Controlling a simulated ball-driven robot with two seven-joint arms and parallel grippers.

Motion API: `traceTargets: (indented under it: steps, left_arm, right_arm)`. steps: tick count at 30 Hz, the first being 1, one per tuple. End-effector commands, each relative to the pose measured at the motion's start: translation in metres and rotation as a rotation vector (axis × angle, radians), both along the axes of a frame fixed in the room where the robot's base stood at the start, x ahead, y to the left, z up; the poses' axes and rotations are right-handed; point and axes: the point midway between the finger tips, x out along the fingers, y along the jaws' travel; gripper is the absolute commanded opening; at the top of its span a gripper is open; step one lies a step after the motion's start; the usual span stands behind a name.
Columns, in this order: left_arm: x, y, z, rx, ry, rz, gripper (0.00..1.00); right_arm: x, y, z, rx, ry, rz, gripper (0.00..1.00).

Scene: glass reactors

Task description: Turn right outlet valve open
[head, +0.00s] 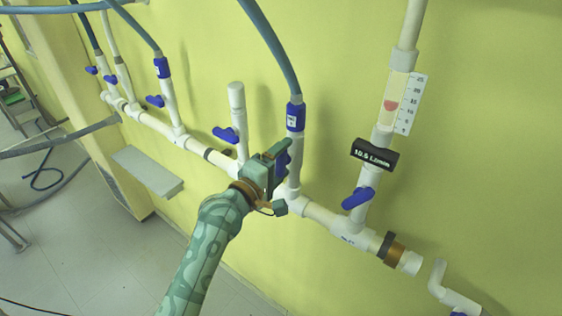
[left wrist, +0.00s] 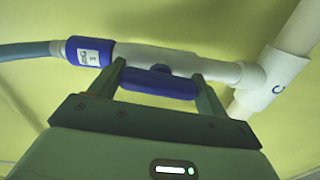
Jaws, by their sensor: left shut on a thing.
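My left gripper (head: 281,160) is at the white vertical outlet pipe right of the picture's middle, below a blue hose coupling (head: 295,117). Its fingers are closed on the blue handle of the outlet valve (head: 284,158), which they mostly hide in the head view. In the left wrist view, the left gripper (left wrist: 160,76) has one finger at each end of the blue valve handle (left wrist: 158,84). The handle lies roughly along the white pipe there. The coupling with a white label (left wrist: 88,52) is to its left. My right gripper is not in view.
A flow display (head: 375,154) reads about 10.5 L/min beside a clear flow tube (head: 394,100) with a red float. Another blue valve handle (head: 357,198) is below it. A stub pipe (head: 237,115) stands just left of my gripper. A grey wall shelf (head: 147,171) is lower left.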

Motion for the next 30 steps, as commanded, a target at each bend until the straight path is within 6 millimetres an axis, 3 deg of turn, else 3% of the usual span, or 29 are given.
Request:
traceTargets:
  steps: [11,12,14,24,30]
  left_arm:
    - [0.000,0.000,-0.002,-0.001,0.005,-0.001,0.54]
    - [0.000,0.000,-0.002,-0.001,0.005,-0.001,0.82]
    - [0.000,0.000,-0.002,-0.001,0.004,-0.001,0.98]
    - [-0.003,0.002,-0.001,-0.002,0.003,0.000,0.98]
    - [-0.029,0.022,-0.003,0.000,0.002,0.001,0.98]
  right_arm:
    - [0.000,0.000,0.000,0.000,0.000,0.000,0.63]
    - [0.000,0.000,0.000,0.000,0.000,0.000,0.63]
    - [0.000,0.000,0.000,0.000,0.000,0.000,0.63]
    - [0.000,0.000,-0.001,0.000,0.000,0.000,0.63]
    - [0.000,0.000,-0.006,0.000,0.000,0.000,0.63]
